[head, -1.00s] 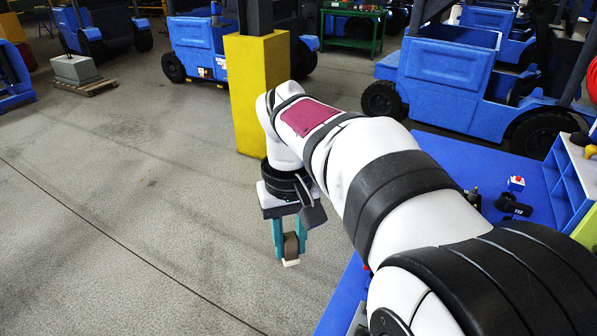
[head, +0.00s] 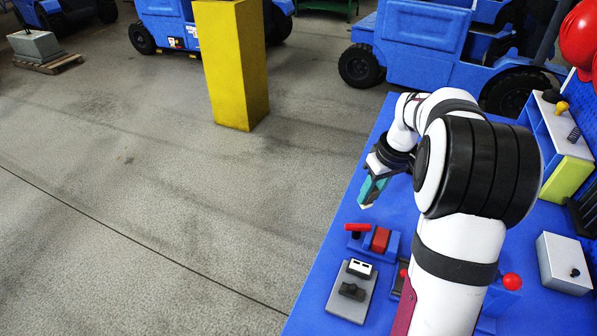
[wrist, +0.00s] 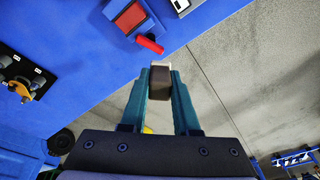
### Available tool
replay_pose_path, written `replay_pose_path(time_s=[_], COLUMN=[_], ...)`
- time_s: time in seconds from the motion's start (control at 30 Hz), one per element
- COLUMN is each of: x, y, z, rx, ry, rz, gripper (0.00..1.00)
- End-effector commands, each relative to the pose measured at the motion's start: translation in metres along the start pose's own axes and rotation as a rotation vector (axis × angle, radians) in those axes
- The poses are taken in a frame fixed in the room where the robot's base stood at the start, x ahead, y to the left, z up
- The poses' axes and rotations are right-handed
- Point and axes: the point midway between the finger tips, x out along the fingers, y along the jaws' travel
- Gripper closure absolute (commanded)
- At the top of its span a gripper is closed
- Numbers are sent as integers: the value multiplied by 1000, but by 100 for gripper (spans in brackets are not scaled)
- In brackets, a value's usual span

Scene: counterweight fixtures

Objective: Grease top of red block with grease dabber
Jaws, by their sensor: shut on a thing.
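The red block (head: 380,239) sits in a blue fixture (head: 392,250) on the blue table, beside a red handle (head: 357,228). In the wrist view the red block (wrist: 130,17) is near the top edge, with the red handle (wrist: 150,44) closer to me. My gripper (head: 370,190) is above the table's left edge, behind the block and apart from it. Its teal fingers are shut on the grease dabber, whose brown body (wrist: 160,84) and pale tip show between the fingertips in the wrist view. In the head view the dabber is mostly hidden by the fingers.
A grey plate (head: 338,305) with a black knob and a white part lies in front of the block's fixture. A red ball knob (head: 512,282) and a white box (head: 565,263) stand to the right. A yellow pillar (head: 232,65) stands on the floor beyond the table.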

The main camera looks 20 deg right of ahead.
Motion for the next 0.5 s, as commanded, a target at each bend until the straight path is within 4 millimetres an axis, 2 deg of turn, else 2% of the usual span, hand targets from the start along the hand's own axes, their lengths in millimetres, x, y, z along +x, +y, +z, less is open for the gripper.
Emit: replay_pose_path(time_s=[0.03, 0.1, 0.2, 0.33, 0.5], x=[10, 22, 35, 46, 54], y=[32, 73, 121, 160, 178], z=[13, 32, 62, 94, 112], rx=[18, 22, 33, 43, 46], ry=[17, 50, 89, 123, 140], rz=[-6, -12, -19, -22, -25], gripper=[100, 100, 100, 100, 100])
